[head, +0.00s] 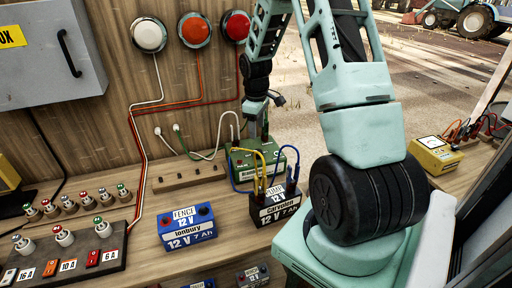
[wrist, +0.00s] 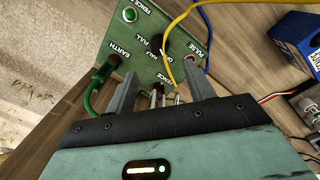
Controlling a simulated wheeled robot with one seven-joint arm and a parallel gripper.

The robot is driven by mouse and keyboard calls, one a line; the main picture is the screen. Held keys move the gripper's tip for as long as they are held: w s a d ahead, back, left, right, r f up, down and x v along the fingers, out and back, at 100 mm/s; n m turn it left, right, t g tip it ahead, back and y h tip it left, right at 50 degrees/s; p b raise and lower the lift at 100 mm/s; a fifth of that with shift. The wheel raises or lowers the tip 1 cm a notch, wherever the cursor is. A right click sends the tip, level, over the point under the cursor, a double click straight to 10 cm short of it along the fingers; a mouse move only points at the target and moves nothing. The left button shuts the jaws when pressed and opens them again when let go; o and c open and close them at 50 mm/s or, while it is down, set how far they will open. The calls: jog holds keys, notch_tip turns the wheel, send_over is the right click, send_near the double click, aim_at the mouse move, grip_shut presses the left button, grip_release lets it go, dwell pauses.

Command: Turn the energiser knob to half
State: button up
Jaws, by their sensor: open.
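The energiser is a green box (head: 241,160) on the bench in the head view. Its green panel (wrist: 135,42) fills the top of the wrist view, with labels EARTH, FENCE, FULL, HALF and PULSE. The black knob (wrist: 157,42) sits mid-panel beside FULL and HALF; I cannot tell which mark it points to. My gripper (wrist: 160,72) is open and empty, its two fingers apart just short of the panel, with the knob beyond the gap. In the head view my wrist is above and behind the energiser, and the knob is not clear there.
A green lead (wrist: 92,95) plugs in by EARTH, left of my fingers. A yellow wire (wrist: 172,50) arcs close past the knob. A black battery (head: 275,212) and a blue battery (head: 188,227) stand in front of the energiser. A wooden socket strip (head: 188,177) lies to its left.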

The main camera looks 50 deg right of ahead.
aim_at(258, 151)
jog(key=f, duration=0.3)
jog(key=f+p, duration=0.1)
jog(key=f, duration=0.2)
jog(key=f+p, duration=0.1)
jog(key=f, duration=0.3)
jog(key=shift+d, duration=0.25)
jog(key=c, duration=1)
